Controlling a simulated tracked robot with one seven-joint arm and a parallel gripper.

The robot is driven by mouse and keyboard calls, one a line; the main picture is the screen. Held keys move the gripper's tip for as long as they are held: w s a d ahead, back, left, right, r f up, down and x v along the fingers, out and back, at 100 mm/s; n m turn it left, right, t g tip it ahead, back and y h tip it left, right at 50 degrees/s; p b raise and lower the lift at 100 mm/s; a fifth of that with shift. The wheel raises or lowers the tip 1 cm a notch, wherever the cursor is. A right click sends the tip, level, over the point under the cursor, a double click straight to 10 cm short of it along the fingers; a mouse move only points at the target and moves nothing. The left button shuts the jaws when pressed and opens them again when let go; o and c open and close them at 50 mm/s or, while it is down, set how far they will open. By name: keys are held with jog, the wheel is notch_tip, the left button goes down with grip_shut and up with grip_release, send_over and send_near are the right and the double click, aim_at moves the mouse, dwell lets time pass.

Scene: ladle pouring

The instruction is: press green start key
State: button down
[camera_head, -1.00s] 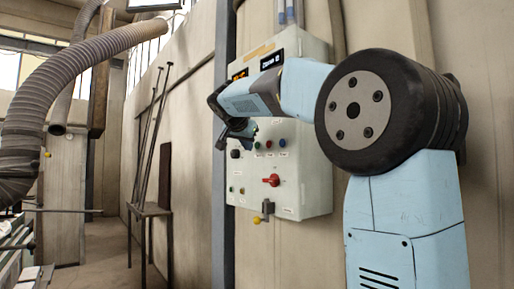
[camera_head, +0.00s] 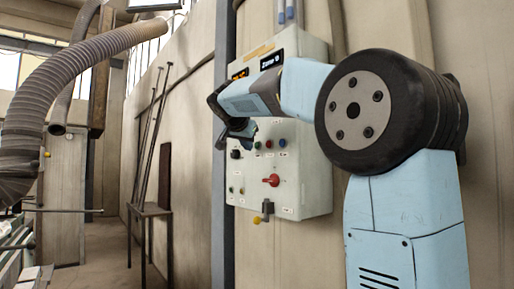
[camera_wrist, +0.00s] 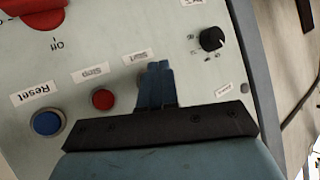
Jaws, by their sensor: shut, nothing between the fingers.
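The control panel (camera_head: 302,185) is a pale box on the wall. The green start key (camera_head: 257,145) shows in the head view at the left of a row with a red key (camera_head: 269,144) and a blue key (camera_head: 282,142). In the wrist view the panel appears upside down. There my gripper (camera_wrist: 158,68) is shut and empty, its blue fingertips beside the Start label (camera_wrist: 135,57). The fingers hide the green key in that view. I cannot tell whether they touch it. In the head view my gripper (camera_head: 250,130) is just above the green key.
The red stop button (camera_wrist: 103,99) and blue reset button (camera_wrist: 47,122) sit close to my fingers in the wrist view. A black knob (camera_wrist: 212,39) is on the other side. A red rotary switch (camera_head: 271,180) is lower on the panel.

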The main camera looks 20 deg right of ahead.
jog(key=shift+w+d, duration=0.15)
jog(key=shift+d, duration=0.6)
dwell(1.2)
jog(key=shift+a, duration=0.1)
jog(key=shift+s+a, duration=0.25)
jog(key=shift+a, duration=0.4)
jog(key=shift+a, duration=0.1)
jog(key=a, duration=0.1)
jog(key=s+a, duration=0.1)
jog(key=a, duration=0.2)
jog(key=shift+s+a, duration=0.25)
jog(key=shift+a, duration=0.05)
dwell(0.4)
dwell(0.6)
